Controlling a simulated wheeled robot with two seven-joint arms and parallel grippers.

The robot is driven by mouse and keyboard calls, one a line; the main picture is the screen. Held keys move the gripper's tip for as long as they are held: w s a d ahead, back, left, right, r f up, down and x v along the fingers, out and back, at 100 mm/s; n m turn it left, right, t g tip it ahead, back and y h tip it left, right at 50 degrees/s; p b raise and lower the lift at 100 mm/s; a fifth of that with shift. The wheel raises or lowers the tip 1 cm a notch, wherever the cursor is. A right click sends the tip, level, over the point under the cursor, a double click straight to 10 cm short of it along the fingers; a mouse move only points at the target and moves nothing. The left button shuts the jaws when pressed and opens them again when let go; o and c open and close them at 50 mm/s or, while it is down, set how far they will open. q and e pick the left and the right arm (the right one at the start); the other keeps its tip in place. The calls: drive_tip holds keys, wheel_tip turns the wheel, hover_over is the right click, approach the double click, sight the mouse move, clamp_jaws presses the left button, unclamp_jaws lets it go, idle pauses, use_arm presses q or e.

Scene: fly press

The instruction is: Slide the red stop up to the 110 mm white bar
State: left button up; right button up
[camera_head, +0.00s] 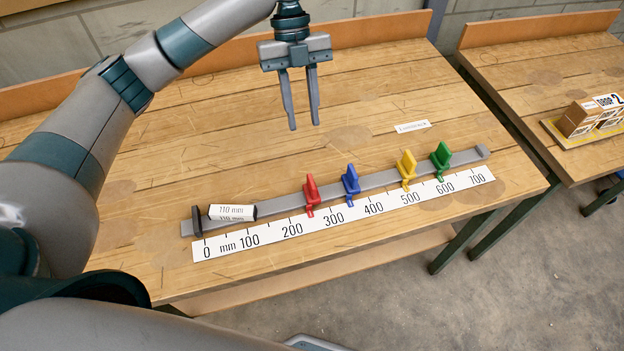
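The red stop (311,193) sits upright on a grey rail (281,205), with its pointer a little below the 250 mm place on the scale. The 110 mm white bar (232,212) lies on the rail at its left end, close to the dark end block (197,220). A stretch of bare rail lies between the bar's right end and the red stop. My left gripper (304,127) hangs above the table behind the rail, fingers pointing down and slightly apart, with nothing between them. My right gripper is not in view.
Blue (351,184), yellow (406,168) and green (440,158) stops stand further right on the rail. A white scale strip (345,216) runs along its front. A small paper label (412,127) lies behind. A second table (545,85) at right holds boxes (592,115).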

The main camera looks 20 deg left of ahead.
sight(311, 180)
use_arm(q)
drive_tip(key=p+x, duration=0.4)
drive_tip(key=x, duration=1.2)
drive_tip(key=shift+s+f, duration=0.15)
drive_tip(key=shift+f, duration=0.35)
clamp_jaws()
